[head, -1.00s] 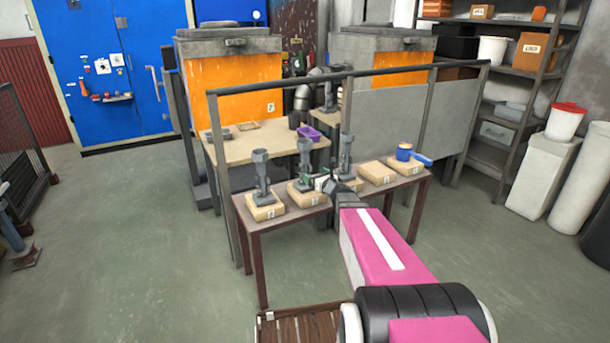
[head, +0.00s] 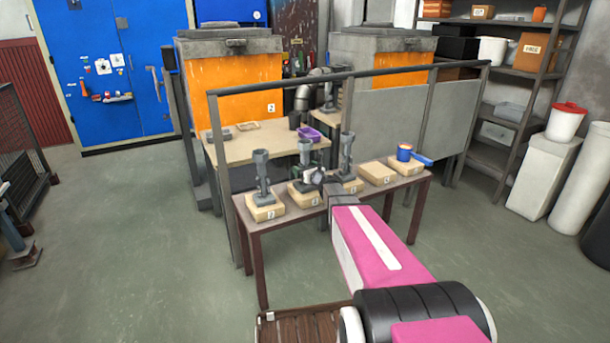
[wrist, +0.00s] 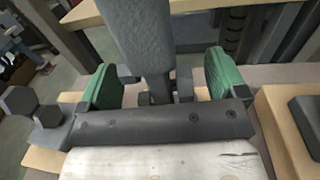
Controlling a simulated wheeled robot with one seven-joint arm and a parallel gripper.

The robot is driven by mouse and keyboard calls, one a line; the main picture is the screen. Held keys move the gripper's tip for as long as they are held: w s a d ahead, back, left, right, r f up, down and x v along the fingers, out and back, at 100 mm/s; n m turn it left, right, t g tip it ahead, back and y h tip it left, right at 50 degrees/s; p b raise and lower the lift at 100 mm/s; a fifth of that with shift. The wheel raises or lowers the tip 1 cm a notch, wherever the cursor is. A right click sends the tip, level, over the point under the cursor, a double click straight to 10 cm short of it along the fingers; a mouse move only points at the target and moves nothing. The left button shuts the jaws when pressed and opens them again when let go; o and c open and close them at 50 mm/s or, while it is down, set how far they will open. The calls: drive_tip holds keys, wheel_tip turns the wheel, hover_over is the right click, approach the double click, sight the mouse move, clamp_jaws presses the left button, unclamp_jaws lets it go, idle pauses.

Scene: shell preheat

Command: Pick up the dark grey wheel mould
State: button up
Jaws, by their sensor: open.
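Three grey moulds with tall stems and flared tops stand upright on wooden blocks along the near table in the head view: a left one (head: 263,178), a middle one (head: 305,158) and a right one (head: 347,155). I cannot tell from their shapes which is the wheel mould. My gripper (head: 312,177) is at the middle mould and partly hides its lower part. In the wrist view my gripper (wrist: 162,82) is open, its green-padded fingers on either side of the grey mould (wrist: 140,35), with a visible gap. The mould's lower part is partly hidden.
The neighbouring moulds stand close on both sides. The rear table (head: 250,150) holds a purple tray (head: 309,134).

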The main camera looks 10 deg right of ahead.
drive_tip(key=c, duration=1.3)
drive_tip(key=shift+o, duration=0.2)
drive_tip(key=shift+r, duration=0.1)
